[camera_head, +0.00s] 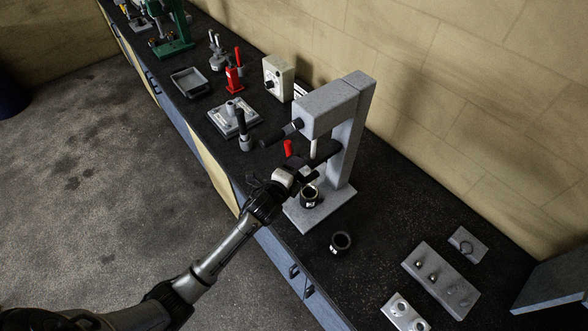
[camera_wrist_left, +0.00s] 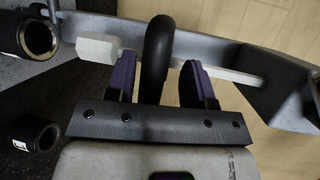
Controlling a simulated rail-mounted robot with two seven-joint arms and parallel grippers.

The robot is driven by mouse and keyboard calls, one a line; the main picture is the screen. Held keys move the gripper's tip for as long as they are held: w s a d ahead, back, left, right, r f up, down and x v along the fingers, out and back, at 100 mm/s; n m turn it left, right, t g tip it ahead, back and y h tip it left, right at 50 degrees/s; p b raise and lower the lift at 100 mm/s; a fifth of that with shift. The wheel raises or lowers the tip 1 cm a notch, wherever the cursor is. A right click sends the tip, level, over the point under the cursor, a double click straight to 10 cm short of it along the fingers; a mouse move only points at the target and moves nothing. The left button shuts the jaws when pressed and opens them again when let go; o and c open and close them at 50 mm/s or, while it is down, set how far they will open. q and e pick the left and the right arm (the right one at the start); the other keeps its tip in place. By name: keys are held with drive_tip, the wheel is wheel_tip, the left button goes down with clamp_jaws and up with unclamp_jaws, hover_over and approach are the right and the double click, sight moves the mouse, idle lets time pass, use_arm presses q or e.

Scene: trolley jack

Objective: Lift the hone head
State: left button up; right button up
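The grey honing stand (camera_head: 345,140) stands on the bench, its grey head (camera_head: 328,106) at the top of the column. A pale spindle (camera_head: 314,148) hangs from the head; it also shows as a pale rod in the left wrist view (camera_wrist_left: 225,72). My left gripper (camera_head: 318,158) is at the stand, close to the spindle. In the left wrist view its two purple fingers (camera_wrist_left: 160,82) are apart, on either side of a thick black curved bar (camera_wrist_left: 157,55), with gaps showing. A black cylinder (camera_head: 309,198) stands on the stand's base below. My right gripper is out of view.
A second black cylinder (camera_head: 341,242) stands on the bench in front. A black-handled lever (camera_head: 283,132) sticks out from the head. A grey plate (camera_head: 233,118), a red tool (camera_head: 234,77) and a cream box (camera_head: 278,77) stand behind. Grey blocks (camera_head: 440,279) lie at the right.

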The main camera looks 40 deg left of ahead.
use_arm(q)
drive_tip(key=shift+s+f, duration=0.1)
drive_tip(key=shift+s, duration=0.05)
drive_tip(key=shift+s, duration=0.35)
drive_tip(key=s+d+r+b, duration=0.1)
drive_tip(key=s+r+b, duration=0.1)
drive_tip(key=s, duration=1)
drive_tip(key=shift+s+d+r, duration=0.25)
drive_tip(key=shift+r, duration=0.05)
